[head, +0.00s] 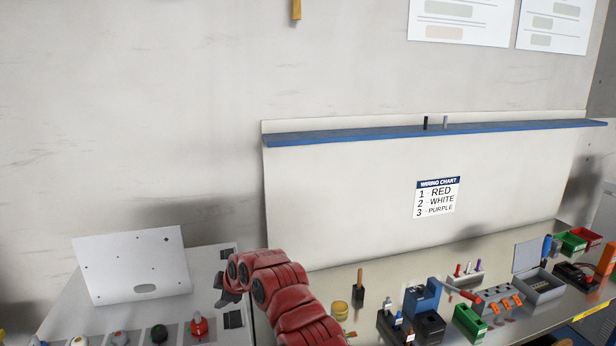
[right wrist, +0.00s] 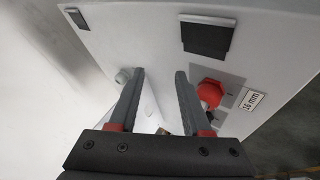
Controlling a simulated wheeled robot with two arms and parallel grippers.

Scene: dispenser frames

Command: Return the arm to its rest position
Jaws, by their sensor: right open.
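My right arm (head: 293,296) is red and comes in from the bottom middle of the head view. It is bent, and its right gripper (head: 228,290) points left over the right part of a light panel box. In the right wrist view the right gripper (right wrist: 158,75) has its two grey fingers apart, with nothing held between them. A red knob (right wrist: 214,94) with a "16 mm" label is just beyond the right finger; whether they touch is unclear. The left gripper is not in view.
The panel box (head: 213,262) carries a tilted white plate (head: 134,268) and several knobs, including a red one (head: 198,326). Right of my arm are a yellow container (head: 339,310), a blue holder (head: 421,297) and small bins (head: 570,242). A blue shelf (head: 360,134) is behind.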

